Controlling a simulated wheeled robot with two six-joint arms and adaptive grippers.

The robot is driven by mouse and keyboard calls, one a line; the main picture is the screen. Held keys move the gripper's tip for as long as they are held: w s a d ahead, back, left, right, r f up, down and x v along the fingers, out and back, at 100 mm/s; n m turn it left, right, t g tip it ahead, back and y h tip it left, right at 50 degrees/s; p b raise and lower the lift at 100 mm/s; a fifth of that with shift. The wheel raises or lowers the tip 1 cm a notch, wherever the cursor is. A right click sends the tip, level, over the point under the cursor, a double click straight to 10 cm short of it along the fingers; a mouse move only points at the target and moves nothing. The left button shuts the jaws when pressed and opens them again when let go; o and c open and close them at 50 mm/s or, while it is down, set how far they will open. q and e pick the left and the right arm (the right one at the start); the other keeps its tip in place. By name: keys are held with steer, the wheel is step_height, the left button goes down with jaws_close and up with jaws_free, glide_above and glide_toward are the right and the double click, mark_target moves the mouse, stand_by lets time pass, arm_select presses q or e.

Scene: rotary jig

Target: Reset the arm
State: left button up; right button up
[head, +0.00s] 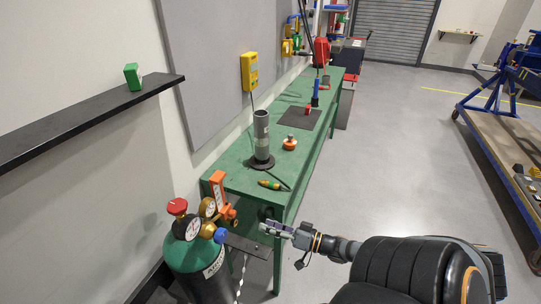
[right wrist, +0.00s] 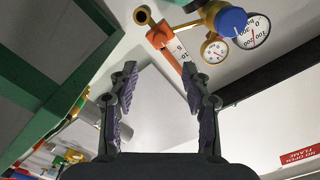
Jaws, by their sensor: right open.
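My right gripper (head: 268,228) is in the head view, low at the near end of the green workbench (head: 240,165), to the right of the gas cylinder's regulator. Its two fingers are apart and nothing shows between them. In the right wrist view the open fingers (right wrist: 158,72) frame a pale wall, with the gauges (right wrist: 216,50) and an orange part (right wrist: 168,42) beyond them. My right arm reaches in from the lower right. My left gripper is in neither view.
A green gas cylinder (head: 195,258) with a red knob (head: 177,206) stands left of the gripper. A wooden-topped cart (head: 500,140) is at right. The floor between is clear.

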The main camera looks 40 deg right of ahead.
stand_by(0.3)
steer(key=s+d+f+g+h, duration=0.2)
steer(key=s+d+f+h, duration=0.1)
steer(key=f, duration=0.5)
steer(key=s+d+f+g+h, duration=0.2)
steer(key=s+d+f+h, duration=0.1)
steer(key=f, duration=0.6)
steer(key=s+d+f+g+h, duration=0.2)
steer(key=s+d+f, duration=0.1)
steer(key=f, duration=0.5)
steer(key=s+a+f+n+g, duration=0.3)
steer(key=s+a+f+g, duration=0.6)
steer(key=s+a+f, duration=0.8)
steer(key=s+f, duration=0.2)
steer(key=s, duration=0.2)
steer(key=shift+s+a+n, duration=0.15)
steer(key=shift+a+n, duration=0.2)
steer(key=shift+n, duration=0.05)
